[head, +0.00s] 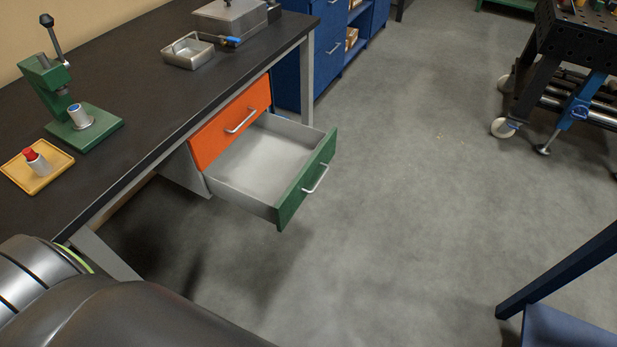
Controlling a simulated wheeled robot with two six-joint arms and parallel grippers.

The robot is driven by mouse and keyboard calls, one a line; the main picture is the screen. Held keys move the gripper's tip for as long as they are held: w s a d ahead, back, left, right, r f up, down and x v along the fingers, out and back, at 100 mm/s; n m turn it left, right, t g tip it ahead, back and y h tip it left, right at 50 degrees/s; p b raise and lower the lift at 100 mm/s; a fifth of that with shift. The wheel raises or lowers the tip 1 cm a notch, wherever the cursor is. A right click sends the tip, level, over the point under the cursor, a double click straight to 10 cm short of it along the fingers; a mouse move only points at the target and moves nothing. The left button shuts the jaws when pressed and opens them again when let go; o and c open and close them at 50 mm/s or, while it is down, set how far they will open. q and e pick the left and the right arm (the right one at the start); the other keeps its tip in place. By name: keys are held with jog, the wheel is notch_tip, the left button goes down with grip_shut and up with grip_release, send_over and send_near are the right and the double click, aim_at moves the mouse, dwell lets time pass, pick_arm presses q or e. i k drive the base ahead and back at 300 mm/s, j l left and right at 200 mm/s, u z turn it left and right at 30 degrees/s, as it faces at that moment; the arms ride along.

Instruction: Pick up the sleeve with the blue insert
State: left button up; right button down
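The sleeve with the blue insert (82,118) is a short silver cylinder with a blue ring at its top. It stands upright on the base of a green press (103,128), in front of the press column, at the left of the head view. A second silver sleeve with a red insert (40,165) stands on a yellow tray (14,174) nearer to me. Neither of my grippers is in view. A dark grey rounded link, which looks like part of my arm, fills the lower left corner.
The black workbench (140,90) runs along the left. Below it, a green-fronted drawer (308,180) stands pulled out and looks empty, under a shut orange drawer (231,124). A metal pan (188,52) is farther back. The floor to the right is mostly clear.

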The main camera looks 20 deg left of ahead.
aim_at(79, 116)
jog(key=u, duration=2.1)
jog(key=i+l, duration=0.2)
jog(key=l, duration=0.25)
jog(key=j+u, duration=0.05)
